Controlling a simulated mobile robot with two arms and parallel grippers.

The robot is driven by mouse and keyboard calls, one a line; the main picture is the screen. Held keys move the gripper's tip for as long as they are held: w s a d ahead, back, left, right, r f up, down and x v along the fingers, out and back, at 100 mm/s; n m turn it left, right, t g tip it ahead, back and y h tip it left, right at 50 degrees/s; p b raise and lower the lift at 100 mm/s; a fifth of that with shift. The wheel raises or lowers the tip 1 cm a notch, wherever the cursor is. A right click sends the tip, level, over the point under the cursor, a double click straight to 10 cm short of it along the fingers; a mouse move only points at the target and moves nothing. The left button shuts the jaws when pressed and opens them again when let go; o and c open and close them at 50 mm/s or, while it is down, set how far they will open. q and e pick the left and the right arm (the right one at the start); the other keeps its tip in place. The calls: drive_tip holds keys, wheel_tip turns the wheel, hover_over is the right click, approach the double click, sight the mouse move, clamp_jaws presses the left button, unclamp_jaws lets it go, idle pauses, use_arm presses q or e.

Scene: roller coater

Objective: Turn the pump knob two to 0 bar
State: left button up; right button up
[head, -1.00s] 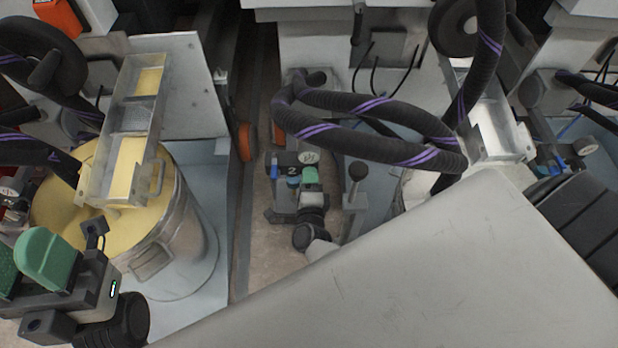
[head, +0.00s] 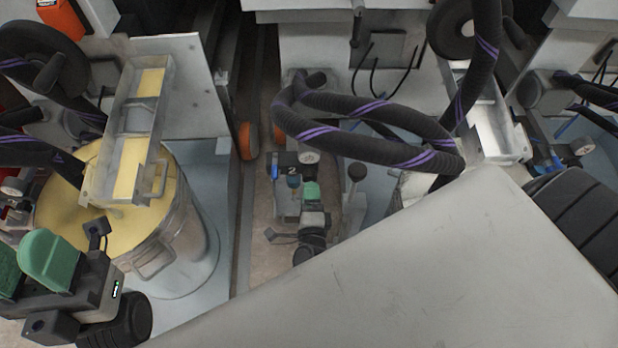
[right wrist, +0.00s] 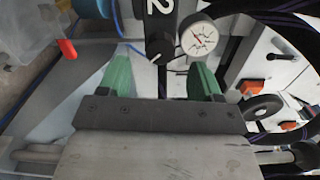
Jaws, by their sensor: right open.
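Pump knob two (right wrist: 160,46) is a dark upright knob beside the white number 2 label (right wrist: 159,6) in the right wrist view. A round white gauge (right wrist: 198,37) with a red needle sits just right of it. In the head view the label (head: 292,170) and gauge (head: 308,157) show at the middle. My right gripper (right wrist: 160,68) is open, its green fingers apart on either side of the knob's line; I cannot tell if they touch it. It also shows in the head view (head: 311,190). My left gripper (head: 40,262) is at lower left, its finger gap unclear.
A metal drum (head: 172,255) with yellow content stands at left. A large grey panel (head: 430,270) fills the lower right. A lever with a round black knob (head: 357,172) stands right of the gripper.

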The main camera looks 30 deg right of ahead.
drive_tip(key=v, duration=0.5)
drive_tip(key=shift+s+a+p, duration=0.2)
drive_tip(key=shift+s+p, duration=0.1)
drive_tip(key=shift+p, duration=0.1)
